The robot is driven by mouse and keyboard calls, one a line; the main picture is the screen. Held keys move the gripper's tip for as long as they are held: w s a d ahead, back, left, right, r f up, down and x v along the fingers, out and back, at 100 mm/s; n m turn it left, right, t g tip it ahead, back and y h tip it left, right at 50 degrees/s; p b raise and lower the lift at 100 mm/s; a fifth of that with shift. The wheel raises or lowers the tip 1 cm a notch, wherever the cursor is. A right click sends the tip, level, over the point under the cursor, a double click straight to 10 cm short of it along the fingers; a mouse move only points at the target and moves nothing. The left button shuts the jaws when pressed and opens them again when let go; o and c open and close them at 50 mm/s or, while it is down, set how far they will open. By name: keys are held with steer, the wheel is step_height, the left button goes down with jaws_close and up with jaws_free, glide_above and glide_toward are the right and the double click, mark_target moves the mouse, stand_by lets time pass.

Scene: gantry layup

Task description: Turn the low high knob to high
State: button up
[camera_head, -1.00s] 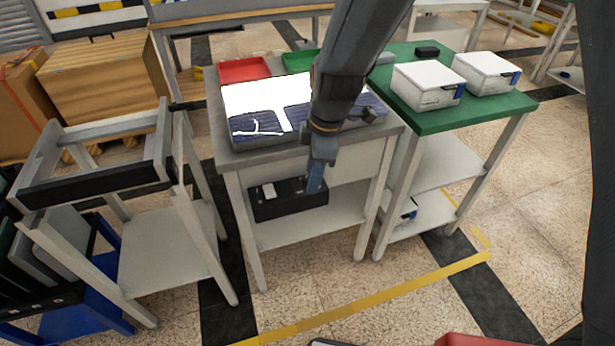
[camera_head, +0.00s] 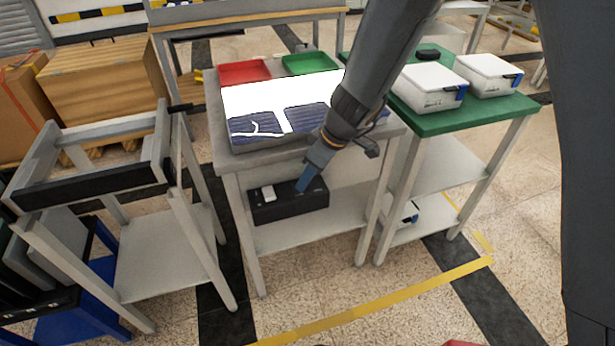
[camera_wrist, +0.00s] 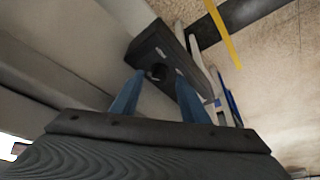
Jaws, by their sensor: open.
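The black control box (camera_head: 285,212) sits under the front edge of the grey table, above its lower shelf. It also shows in the wrist view (camera_wrist: 152,45). A dark round knob (camera_wrist: 158,72) shows on the box between my finger tips in the wrist view; its low and high marks cannot be read. My gripper (camera_head: 305,186) is at the right part of the box front in the head view and hides the knob there. In the wrist view its two blue fingers (camera_wrist: 157,78) are apart, one on each side of the knob. Contact cannot be told.
The table top (camera_head: 237,160) above holds a bright white panel (camera_head: 265,97), a red tray (camera_head: 243,72) and a green tray (camera_head: 309,64). A green table (camera_head: 480,113) with white boxes stands close at right.

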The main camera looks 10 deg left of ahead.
steer(key=shift+w+a+f, duration=0.1)
steer(key=shift+a+f, duration=0.1)
steer(key=shift+f, duration=0.35)
steer(key=c, duration=1)
steer(key=shift+b, duration=0.4)
